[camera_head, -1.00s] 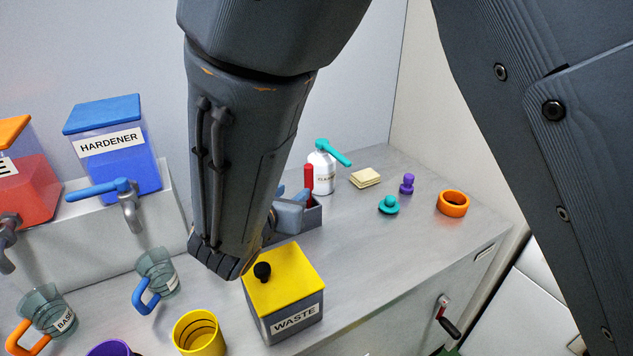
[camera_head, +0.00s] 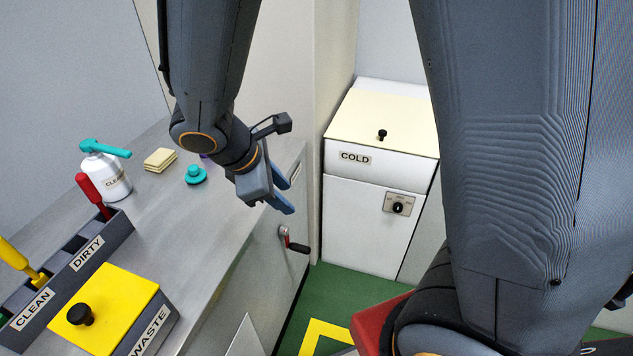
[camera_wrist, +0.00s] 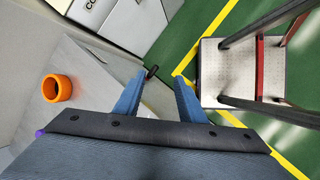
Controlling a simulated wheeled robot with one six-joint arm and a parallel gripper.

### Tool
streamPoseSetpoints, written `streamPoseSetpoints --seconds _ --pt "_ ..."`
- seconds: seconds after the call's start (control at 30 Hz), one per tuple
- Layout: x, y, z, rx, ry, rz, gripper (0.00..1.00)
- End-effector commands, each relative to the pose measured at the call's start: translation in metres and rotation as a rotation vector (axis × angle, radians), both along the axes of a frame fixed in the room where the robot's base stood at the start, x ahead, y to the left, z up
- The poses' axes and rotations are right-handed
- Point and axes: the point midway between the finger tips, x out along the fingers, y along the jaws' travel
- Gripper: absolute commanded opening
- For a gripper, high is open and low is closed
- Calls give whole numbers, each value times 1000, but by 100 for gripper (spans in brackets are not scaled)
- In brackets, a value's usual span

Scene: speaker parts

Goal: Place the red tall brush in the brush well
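The red brush (camera_head: 91,190) stands a little tilted in the grey brush well (camera_head: 118,232), by the DIRTY label; its lower end is hidden inside. A yellow-handled brush (camera_head: 18,258) leans in the same well on the CLEAN side. My gripper (camera_head: 287,195) is well to the right of the well, past the counter's front edge. It is open and empty; the wrist view shows its two blue fingers (camera_wrist: 160,88) apart with nothing between them.
A yellow-lidded waste box (camera_head: 140,300) stands before the well. A crank handle (camera_head: 295,243) juts from the counter front. An orange ring (camera_wrist: 57,88) and step stool (camera_wrist: 235,75) show.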

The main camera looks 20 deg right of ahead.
Motion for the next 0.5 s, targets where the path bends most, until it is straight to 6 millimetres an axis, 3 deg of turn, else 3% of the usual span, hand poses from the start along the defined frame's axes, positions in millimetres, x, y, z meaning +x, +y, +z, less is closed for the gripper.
streamPoseSetpoints --seconds 0.03,0.1,0.3,0.5 --pt "-10 -19 0 71 -7 -158 37" --pt "-23 -36 -1 172 -24 -378 37" --pt "-44 -68 2 422 -116 -949 37" --pt "-46 -84 9 552 -197 -1268 37"
